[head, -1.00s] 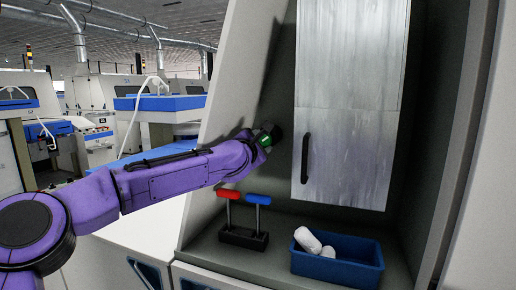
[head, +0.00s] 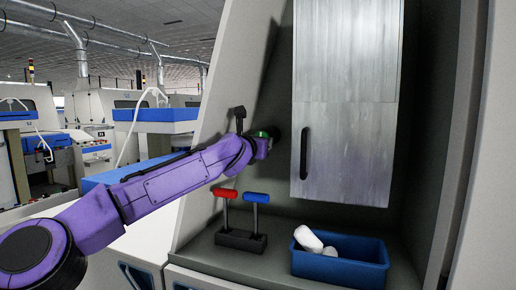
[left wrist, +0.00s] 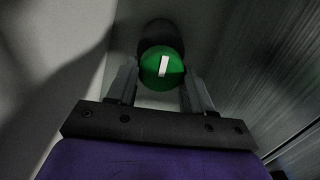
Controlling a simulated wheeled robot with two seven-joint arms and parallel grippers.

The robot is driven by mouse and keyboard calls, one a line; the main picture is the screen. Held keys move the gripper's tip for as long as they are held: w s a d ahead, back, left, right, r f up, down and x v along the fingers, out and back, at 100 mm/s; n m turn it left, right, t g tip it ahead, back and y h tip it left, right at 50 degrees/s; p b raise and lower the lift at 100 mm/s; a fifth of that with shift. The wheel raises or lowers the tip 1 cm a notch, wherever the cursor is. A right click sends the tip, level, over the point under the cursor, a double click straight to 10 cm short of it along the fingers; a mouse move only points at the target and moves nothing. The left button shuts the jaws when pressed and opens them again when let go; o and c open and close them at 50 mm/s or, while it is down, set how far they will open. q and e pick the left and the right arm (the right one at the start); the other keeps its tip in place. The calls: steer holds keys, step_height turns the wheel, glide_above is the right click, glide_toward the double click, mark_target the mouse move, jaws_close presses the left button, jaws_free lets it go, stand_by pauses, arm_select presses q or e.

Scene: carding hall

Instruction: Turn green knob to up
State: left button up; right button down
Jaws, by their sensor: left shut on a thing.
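The green knob (left wrist: 161,68) is round, with a white bar mark on its face. In the left wrist view the mark stands nearly upright, its top leaning slightly right. My left gripper (left wrist: 160,86) is shut on the knob, one finger on each side. In the head view the green knob (head: 265,135) shows only in part on the machine's inner wall, mostly hidden behind my left gripper (head: 266,142). My right gripper is in neither view.
A metal cabinet door with a black handle (head: 305,153) hangs right of the knob. Below stand a red lever (head: 225,193) and a blue lever (head: 256,198) on a black base. A blue bin (head: 338,272) with white rolls sits on the ledge.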

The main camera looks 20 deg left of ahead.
arm_select(q)
steer(key=shift+r+n, duration=0.3)
steer(key=shift+n, duration=0.2)
steer(key=o, duration=1)
steer(key=shift+f, duration=0.15)
steer(key=s+b, duration=0.3)
steer(key=s, duration=0.2)
steer(key=s+b, duration=0.3)
steer(key=s, duration=0.2)
steer(key=shift+s+a, duration=0.2)
steer(key=shift+s, duration=0.05)
steer(key=shift+a+f, duration=0.1)
